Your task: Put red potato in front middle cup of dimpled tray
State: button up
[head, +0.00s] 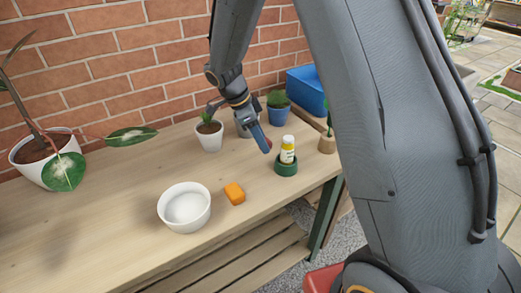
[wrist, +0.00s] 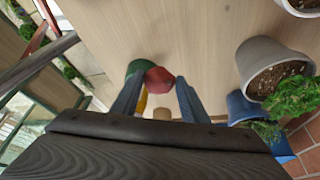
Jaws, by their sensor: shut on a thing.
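My gripper (head: 266,148) is low over the back right part of the wooden table in the head view. In the wrist view my gripper (wrist: 158,92) is shut on the red potato (wrist: 159,79), which sits between the blue fingertips. In the head view the fingers cover most of the potato. I cannot tell whether the potato touches the table. I see no dimpled tray in either view; my arm covers the right part of the head view.
A yellow-white bottle (head: 287,150) stands in a green pot (head: 286,169) just right of my gripper. Potted plants, including a white pot (head: 209,141) and a blue pot (head: 278,115), stand behind. A white bowl (head: 184,222) and orange block (head: 234,193) are in front.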

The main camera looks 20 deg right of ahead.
jog(key=shift+f+p, duration=0.75)
jog(key=shift+f, duration=2.4)
jog(key=shift+f, duration=0.1)
jog(key=o, duration=1.1)
